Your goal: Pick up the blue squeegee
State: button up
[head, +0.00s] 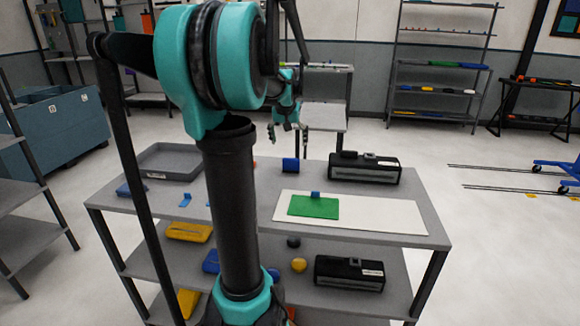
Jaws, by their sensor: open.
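Several small blue things lie on the grey table top (420,215), and I cannot tell for sure which is the squeegee. A small blue piece (315,194) stands at the back edge of a green sheet (313,208) on a white board (385,217). A blue block (290,165) stands behind the board. A thin blue piece (185,200) and a blue item (131,189) lie at the left. My gripper (288,133) is open and appears empty, in the picture just above the blue block. Its height over the table is unclear.
A black case (364,172) stands at the table's back right and a grey tray (165,163) at the back left. The lower shelf holds a yellow case (190,232), a yellow ball (299,265) and another black case (350,273). My arm hides part of the table.

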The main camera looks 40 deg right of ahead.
aim_at(291, 159)
jog(key=x, duration=1.2)
jog(key=shift+d+f, duration=0.15)
jog(key=shift+f, duration=0.1)
jog(key=shift+c, duration=0.3)
jog(key=c, duration=1.2)
